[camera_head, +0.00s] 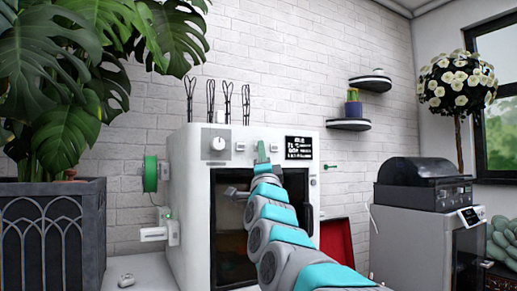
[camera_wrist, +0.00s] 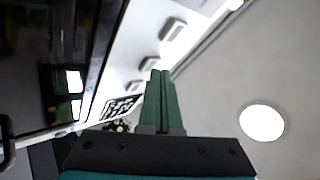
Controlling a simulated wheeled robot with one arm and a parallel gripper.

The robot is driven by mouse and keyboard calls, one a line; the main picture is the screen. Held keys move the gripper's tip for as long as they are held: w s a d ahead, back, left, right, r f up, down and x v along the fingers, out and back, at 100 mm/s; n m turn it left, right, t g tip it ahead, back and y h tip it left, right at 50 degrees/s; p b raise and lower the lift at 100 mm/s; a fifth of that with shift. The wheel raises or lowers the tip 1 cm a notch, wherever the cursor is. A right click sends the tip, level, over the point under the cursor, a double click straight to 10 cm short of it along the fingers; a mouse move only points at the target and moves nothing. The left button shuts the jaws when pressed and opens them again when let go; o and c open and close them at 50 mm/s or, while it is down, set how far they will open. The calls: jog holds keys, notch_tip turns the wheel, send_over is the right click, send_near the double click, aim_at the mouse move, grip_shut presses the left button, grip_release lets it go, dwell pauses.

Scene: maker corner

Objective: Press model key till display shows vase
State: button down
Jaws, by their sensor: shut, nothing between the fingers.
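A white box-shaped machine (camera_head: 190,190) with a dark glass door stands in the middle of the head view. Its top front panel carries a round knob (camera_head: 218,144), small grey keys (camera_head: 240,146) and a black display (camera_head: 299,148) with white text too small to read. In the wrist view the keys (camera_wrist: 172,29) form a row, with the display (camera_wrist: 122,107) beyond them. My gripper (camera_head: 262,152) is shut and empty, its green fingers pointing up in front of the panel. In the wrist view the fingertips (camera_wrist: 160,73) are close to a middle key (camera_wrist: 149,64); I cannot tell if they touch.
A large potted plant (camera_head: 52,235) stands at left. A second machine with a dark lid (camera_head: 425,170) stands at right. A red panel (camera_head: 337,243) shows behind my arm. Wall shelves (camera_head: 348,125) hang above.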

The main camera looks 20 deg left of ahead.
jog(key=shift+w+a, duration=0.15)
jog(key=shift+a, duration=0.05)
dwell(0.3)
dwell(0.3)
jog(key=shift+s+d+b, duration=0.55)
jog(key=shift+d+b, duration=0.05)
jog(key=shift+b, duration=0.05)
jog(key=shift+d, duration=0.1)
jog(key=s+d+b, duration=0.3)
jog(key=shift+s+d, duration=0.1)
jog(key=shift+d, duration=0.2)
dwell(0.8)
